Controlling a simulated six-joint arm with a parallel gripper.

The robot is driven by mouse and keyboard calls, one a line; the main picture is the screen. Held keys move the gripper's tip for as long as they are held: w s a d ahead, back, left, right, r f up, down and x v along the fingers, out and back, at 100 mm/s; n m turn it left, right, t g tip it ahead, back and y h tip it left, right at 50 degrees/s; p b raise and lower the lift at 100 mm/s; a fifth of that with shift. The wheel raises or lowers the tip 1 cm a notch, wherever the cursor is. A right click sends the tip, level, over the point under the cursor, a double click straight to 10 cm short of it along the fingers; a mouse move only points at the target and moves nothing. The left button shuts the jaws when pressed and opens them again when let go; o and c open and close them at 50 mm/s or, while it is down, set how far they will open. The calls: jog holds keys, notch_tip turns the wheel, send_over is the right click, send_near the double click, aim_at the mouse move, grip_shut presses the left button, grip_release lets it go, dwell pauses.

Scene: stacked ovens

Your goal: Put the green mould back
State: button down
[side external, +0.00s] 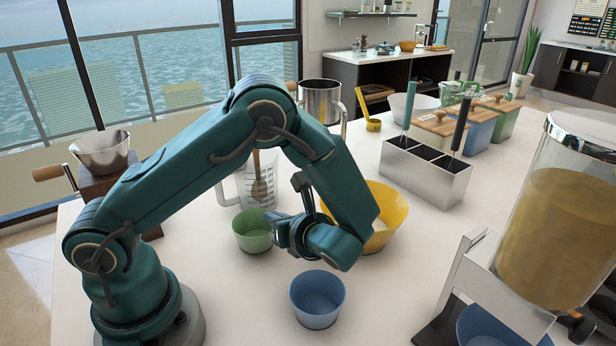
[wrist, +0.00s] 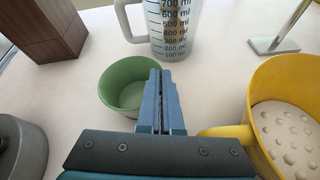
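The green mould (side external: 252,236) is a small round cup, upright and empty, at the middle of the counter in the side view. It also shows in the wrist view (wrist: 118,88). The mould looks to be on or very near the counter. The rim between the fingertips is mostly hidden.
A clear measuring jug (side external: 262,178) stands right behind the mould. A yellow bowl (side external: 388,205) with pale contents is to the right. A blue mould (side external: 318,300) stands in front. A steel holder (side external: 428,172) and a dispenser (side external: 558,230) are further right.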

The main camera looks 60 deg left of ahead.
jog(key=shift+f, duration=0.65)
jog(key=shift+f, duration=0.1)
jog(key=c, duration=1.1)
grip_release()
